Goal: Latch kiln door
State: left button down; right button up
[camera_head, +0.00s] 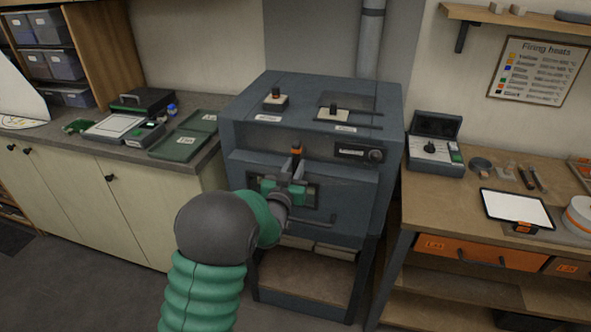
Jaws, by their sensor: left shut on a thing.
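The blue-grey kiln (245,135) stands in the middle on a dark metal stand. Its door (345,190) is on the front face and looks flush with the body. A latch lever (296,152) with an orange band stands upright at the top of the door. My left gripper (296,172) reaches in from below and is shut on the latch lever, just under the orange band. My gripper and wrist hide the lower part of the lever and the middle of the door. A bar handle (320,221) shows low on the door. My right gripper is not in view.
A control panel with a knob (375,155) sits right of the lever. A counter (190,163) with green trays is at left. A wooden workbench (450,208) with tools and a tablet stands close at right.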

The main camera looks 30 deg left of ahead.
pick_arm(q)
jog(key=shift+s+d+f, duration=0.1)
jog(key=shift+f, duration=0.65)
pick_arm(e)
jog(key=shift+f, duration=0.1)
pick_arm(q)
jog(key=c, duration=1.6)
grip_release()
jog(key=o, duration=0.4)
jog(key=shift+w, duration=0.2)
jog(key=shift+c, duration=0.2)
jog(key=shift+r, duration=0.2)
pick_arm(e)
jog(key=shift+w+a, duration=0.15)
